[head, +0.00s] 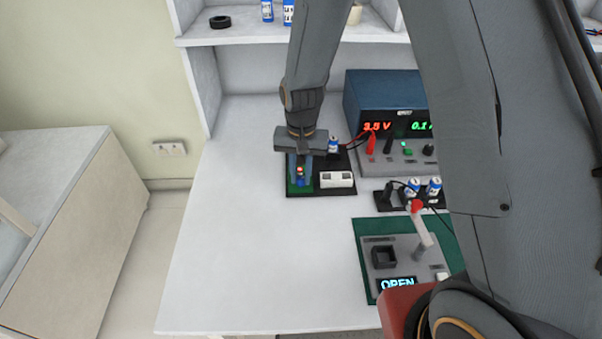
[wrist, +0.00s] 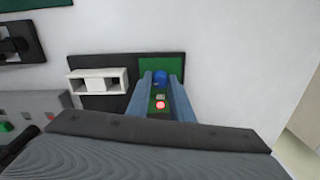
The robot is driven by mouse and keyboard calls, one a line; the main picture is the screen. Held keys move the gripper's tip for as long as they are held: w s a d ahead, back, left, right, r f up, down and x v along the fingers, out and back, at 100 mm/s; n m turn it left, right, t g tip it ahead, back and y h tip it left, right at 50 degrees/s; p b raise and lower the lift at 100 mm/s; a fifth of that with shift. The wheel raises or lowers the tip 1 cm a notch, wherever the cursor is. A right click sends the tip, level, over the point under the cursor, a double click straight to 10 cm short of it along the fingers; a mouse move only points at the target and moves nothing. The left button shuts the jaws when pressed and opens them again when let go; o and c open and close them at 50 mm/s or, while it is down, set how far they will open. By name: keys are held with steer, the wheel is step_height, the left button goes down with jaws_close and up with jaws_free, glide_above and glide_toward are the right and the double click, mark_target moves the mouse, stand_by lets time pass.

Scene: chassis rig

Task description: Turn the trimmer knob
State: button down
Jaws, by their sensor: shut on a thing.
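The trimmer knob is a small blue round piece (wrist: 160,78) on a green circuit board (wrist: 147,63), seen in the wrist view between the fingertips. My gripper (wrist: 161,82) points down over the board with its two blue-grey fingers on either side of the knob, shut on it. In the head view my gripper (head: 299,180) stands over the green part of a black base plate (head: 335,189). A red light (wrist: 160,104) glows between the fingers, and it also shows in the head view (head: 300,171). The knob's pointer or marking is hidden.
A white block (head: 337,180) sits on the base plate beside the green board. A blue power supply (head: 385,95) reading 3.5 V stands behind right. A lever panel with an OPEN display (head: 397,284) is in front right. The white table is clear at left.

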mark_target(301, 178)
steer(key=c, duration=1.6)
jaws_free()
steer(key=shift+o, duration=0.2)
steer(key=shift+r, duration=0.1)
steer(key=shift+r+b, duration=0.65)
steer(key=shift+r, duration=3.2)
steer(key=s+d+r+n, duration=0.1)
steer(key=s+d+r, duration=0.1)
steer(key=s+d, duration=0.5)
steer(key=s+d+r+n, duration=0.1)
steer(key=s+d+r, duration=0.2)
steer(key=s+d, duration=0.5)
steer(key=shift+r+t, duration=0.2)
steer(key=shift+t, duration=0.2)
